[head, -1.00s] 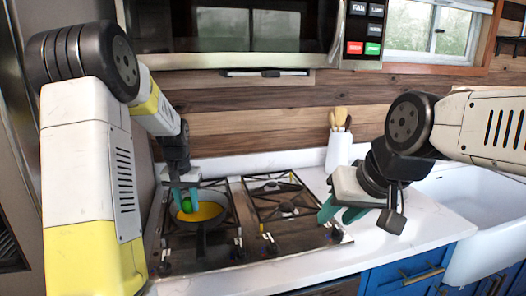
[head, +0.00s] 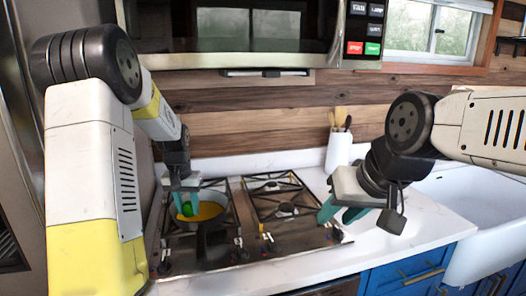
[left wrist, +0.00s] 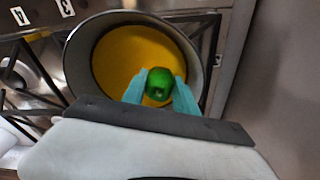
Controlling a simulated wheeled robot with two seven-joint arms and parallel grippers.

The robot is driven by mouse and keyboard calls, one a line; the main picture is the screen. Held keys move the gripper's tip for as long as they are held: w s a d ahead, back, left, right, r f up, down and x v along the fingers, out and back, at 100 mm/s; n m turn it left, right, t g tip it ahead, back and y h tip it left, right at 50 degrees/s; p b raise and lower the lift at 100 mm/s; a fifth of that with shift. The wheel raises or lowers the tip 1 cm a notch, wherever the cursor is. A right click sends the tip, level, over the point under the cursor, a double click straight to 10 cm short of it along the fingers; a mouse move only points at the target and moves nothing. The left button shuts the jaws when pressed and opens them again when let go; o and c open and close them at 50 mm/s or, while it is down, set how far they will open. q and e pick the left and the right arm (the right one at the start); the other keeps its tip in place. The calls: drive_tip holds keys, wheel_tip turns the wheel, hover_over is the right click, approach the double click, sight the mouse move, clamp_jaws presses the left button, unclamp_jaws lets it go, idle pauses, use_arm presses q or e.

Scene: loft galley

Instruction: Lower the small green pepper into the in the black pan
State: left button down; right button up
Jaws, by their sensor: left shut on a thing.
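The small green pepper (head: 187,209) is between the teal fingers of my left gripper (head: 187,203). The left wrist view shows the pepper (left wrist: 160,84) held between both fingertips (left wrist: 160,88), over the pan. The black pan (left wrist: 84,62) has a yellow-orange inside and sits on the left part of the stove. In the head view the pan (head: 214,228) is partly hidden by my left gripper. Whether the pepper touches the pan's bottom I cannot tell. My right gripper (head: 340,213) is held over the counter near the stove's right side, its fingers apart and nothing seen between them.
The stove (head: 245,235) has black grates, with its right burners bare. A white utensil crock (head: 339,152) stands at the back of the counter. A white sink (head: 470,205) is at the right. A microwave (head: 240,30) hangs above the stove.

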sight(187, 207)
use_arm(q)
drive_tip(key=shift+f, duration=0.15)
drive_tip(key=c, duration=0.9)
unclamp_jaws()
drive_tip(key=r, duration=0.5)
drive_tip(key=s+r, duration=0.1)
drive_tip(key=r, duration=0.1)
drive_tip(key=shift+s+r, duration=0.1)
drive_tip(key=shift+r, duration=0.15)
drive_tip(key=s+d+r+t, duration=0.1)
drive_tip(key=s+d+r, duration=0.2)
drive_tip(key=s, duration=0.5)
drive_tip(key=s+d+r+t+h, duration=0.1)
drive_tip(key=s+d+r+t, duration=0.1)
drive_tip(key=s, duration=0.7)
drive_tip(key=s+d+r+t+h, duration=0.1)
drive_tip(key=s+d+r, duration=0.3)
drive_tip(key=s, duration=0.4)
drive_tip(key=shift+s+d, duration=0.3)
drive_tip(key=shift+s, duration=0.05)
